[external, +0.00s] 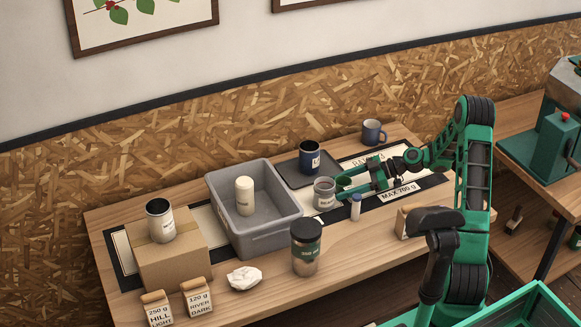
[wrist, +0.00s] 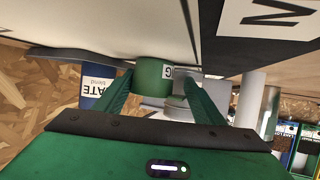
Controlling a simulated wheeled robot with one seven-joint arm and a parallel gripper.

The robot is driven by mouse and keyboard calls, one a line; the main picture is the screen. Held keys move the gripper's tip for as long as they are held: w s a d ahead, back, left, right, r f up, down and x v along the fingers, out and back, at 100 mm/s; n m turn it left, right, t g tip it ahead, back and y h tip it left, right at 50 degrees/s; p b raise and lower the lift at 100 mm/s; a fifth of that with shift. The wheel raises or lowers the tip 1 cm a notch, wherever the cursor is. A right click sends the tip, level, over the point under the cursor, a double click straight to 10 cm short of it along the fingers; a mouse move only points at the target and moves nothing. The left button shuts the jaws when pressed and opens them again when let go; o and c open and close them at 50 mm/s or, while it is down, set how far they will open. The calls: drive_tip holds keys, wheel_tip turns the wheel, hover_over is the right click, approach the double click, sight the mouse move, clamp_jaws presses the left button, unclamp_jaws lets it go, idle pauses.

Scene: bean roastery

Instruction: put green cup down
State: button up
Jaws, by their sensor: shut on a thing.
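The green cup (wrist: 152,80) is held between the two green fingers of my gripper (wrist: 158,90) in the wrist view; part of a white label shows on its side. In the external view the cup (external: 343,183) is a small dark green shape at the tip of my gripper (external: 352,184), above the right part of the black-and-white mat (external: 433,180). A grey labelled tin (external: 324,194) stands just left of it. I cannot tell whether the cup's base touches the mat.
A blue-grey mug (external: 373,133) stands at the back. A grey bin (external: 277,231) holds a cream bottle (external: 244,196).

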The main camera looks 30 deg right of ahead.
drive_tip(key=shift+f, duration=0.15)
drive_tip(key=o, duration=1.1)
drive_tip(key=v, duration=1.1)
drive_tip(key=shift+d, duration=0.1)
drive_tip(key=shift+s+d+r, duration=0.2)
drive_tip(key=shift+d+r, duration=0.05)
drive_tip(key=shift+r, duration=0.05)
drive_tip(key=c, duration=0.7)
